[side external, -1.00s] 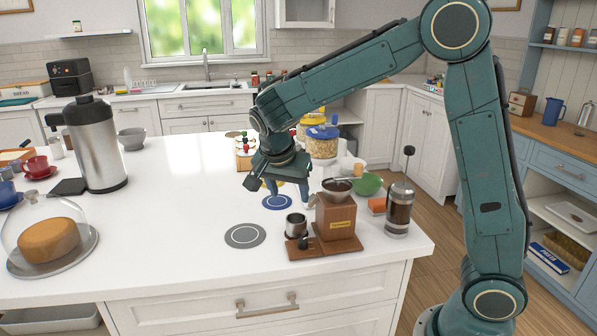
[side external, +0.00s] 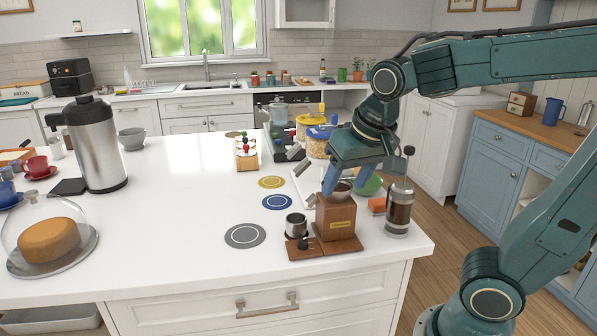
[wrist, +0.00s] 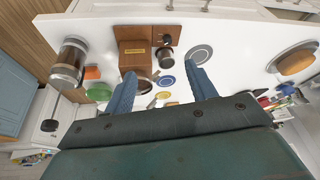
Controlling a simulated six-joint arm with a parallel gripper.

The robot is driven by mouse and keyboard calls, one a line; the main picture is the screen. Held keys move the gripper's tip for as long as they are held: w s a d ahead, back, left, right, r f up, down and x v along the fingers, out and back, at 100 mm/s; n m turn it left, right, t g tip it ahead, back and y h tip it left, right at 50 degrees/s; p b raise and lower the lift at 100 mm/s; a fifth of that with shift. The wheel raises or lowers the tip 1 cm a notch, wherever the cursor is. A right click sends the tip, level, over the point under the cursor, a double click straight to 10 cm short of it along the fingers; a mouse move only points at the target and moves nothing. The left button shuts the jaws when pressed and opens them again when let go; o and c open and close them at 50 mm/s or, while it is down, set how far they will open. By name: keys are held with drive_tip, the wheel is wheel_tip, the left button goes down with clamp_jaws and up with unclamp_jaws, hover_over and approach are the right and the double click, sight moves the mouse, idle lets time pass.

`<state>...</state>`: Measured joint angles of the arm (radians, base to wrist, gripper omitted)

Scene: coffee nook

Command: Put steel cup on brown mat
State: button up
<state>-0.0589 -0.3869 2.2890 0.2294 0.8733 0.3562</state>
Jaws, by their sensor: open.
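The steel cup (side external: 296,225) stands upright beside the wooden grinder, at the far edge of a brown wooden board (side external: 318,251); I cannot tell whether it rests on the board. The cup also shows in the wrist view (wrist: 165,58). A mustard-yellow round mat (side external: 271,182) lies bare behind a blue mat (side external: 277,202). My gripper (side external: 350,188) is open and empty, near the grinder's top, to the right of the cup. Its two fingers (wrist: 160,72) show spread in the wrist view.
The grinder (side external: 336,218) with its metal bowl stands right of the cup. A French press (side external: 398,212), an orange block (side external: 377,205) and a green bowl (side external: 369,185) crowd the right. A grey mat (side external: 245,236) lies left of the cup. The counter's left middle is clear.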

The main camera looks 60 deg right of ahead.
drive_tip(key=s+a+n+t+y, duration=0.1)
drive_tip(key=s+a+n, duration=0.1)
drive_tip(key=s+n, duration=0.3)
drive_tip(key=shift+s+a+f+n+y, duration=0.3)
drive_tip(key=shift+s+a+f+n, duration=0.1)
drive_tip(key=shift+s, duration=1.35)
